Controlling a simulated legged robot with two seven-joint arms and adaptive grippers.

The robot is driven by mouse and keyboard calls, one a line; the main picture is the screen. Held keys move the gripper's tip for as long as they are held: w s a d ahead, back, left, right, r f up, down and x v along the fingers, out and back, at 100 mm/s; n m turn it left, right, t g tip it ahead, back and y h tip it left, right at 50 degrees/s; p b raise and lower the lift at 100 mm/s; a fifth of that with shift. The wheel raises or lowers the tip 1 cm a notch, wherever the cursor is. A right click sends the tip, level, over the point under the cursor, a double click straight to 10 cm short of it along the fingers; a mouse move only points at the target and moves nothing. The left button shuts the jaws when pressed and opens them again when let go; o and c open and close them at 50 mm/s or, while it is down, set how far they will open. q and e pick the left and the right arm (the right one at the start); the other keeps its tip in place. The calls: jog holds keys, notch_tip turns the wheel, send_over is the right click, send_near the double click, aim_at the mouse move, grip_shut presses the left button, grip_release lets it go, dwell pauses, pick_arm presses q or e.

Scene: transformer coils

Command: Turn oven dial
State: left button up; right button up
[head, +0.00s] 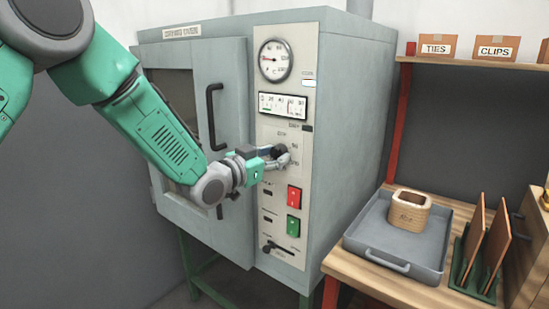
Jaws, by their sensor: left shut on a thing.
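The oven (350,120) is a grey cabinet on green legs, with its control panel (307,128) facing me. The dark oven dial (281,150) sits mid-panel, below the display. My left gripper (284,158) is at the panel, shut on the dial. Its fingers hide part of the dial and its markings, so I cannot read the setting. My right gripper is not in view.
A round gauge (275,60), a red switch (294,196), a green switch (293,225) and a lower lever (279,248) are on the panel. The door handle (213,116) is close to my left arm. A grey tray (362,238) with a wooden coil form (410,215) stands on the bench at right.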

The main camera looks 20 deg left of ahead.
pick_arm(q)
jog(key=m, duration=0.1)
jog(key=m+b, duration=0.1)
jog(key=m, duration=0.1)
jog(key=shift+f+m, duration=0.3)
jog(key=shift+m+y+b, duration=0.3)
jog(key=shift+m+b, duration=0.3)
jog(key=shift+m, duration=1.2)
jog(key=shift+r, duration=0.1)
jog(key=o, duration=1.1)
jog(key=shift+o, duration=0.2)
jog(key=shift+w+a, duration=0.1)
jog(key=shift+w, duration=0.2)
jog(key=shift+s+r, duration=0.1)
jog(key=shift+s, duration=0.1)
jog(key=shift+s+a, duration=0.15)
jog(key=shift+s, duration=0.2)
jog(key=v, duration=1)
jog(key=shift+s+a, duration=0.3)
jog(key=shift+s, duration=0.05)
